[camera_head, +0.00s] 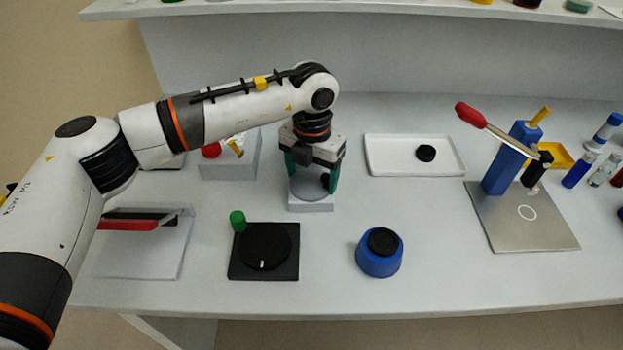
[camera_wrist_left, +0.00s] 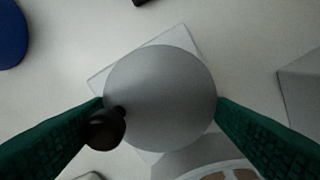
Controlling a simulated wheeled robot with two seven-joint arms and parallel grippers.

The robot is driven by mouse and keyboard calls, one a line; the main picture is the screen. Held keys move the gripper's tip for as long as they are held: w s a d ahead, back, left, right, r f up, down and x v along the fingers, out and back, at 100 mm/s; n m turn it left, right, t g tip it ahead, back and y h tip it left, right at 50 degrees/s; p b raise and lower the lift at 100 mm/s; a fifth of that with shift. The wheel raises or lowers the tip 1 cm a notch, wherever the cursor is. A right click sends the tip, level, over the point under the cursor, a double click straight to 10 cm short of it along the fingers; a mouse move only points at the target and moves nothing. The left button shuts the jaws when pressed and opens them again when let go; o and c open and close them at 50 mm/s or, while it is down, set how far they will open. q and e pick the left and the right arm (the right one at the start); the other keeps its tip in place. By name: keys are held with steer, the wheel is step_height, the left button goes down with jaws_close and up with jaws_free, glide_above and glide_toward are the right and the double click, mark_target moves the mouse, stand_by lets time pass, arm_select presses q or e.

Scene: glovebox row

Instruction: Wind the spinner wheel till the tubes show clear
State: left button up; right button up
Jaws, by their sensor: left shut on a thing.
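A grey round wheel (camera_wrist_left: 160,98) with a black knob (camera_wrist_left: 106,129) on its rim sits over a pale square base. It fills the middle of the left wrist view. In the head view the wheel (camera_head: 309,187) and base (camera_head: 311,206) show below my left gripper (camera_head: 312,180). The gripper points down, its green fingers on opposite sides of the wheel, shut on it. The knob is beside the left-hand fingertip in the wrist view. A pale round part with brown patches (camera_wrist_left: 225,172) is cut off at the lower edge; I cannot tell tubes in it. My right gripper is not in view.
A black dial (camera_head: 265,247) with a green knob stands in front, a blue pot (camera_head: 379,256) to its right. A white tray (camera_head: 393,171) holds a black cap. A lever press (camera_head: 538,222) stands right, a grey block (camera_head: 229,165) left. The front centre is partly clear.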

mark_target(312, 181)
arm_select(q)
steer(key=shift+m+b, duration=0.3)
steer(key=shift+m, duration=0.3)
steer(key=o, duration=1)
steer(key=shift+r, duration=0.1)
step_height(312, 181, up, 12)
steer(key=b, duration=0.1)
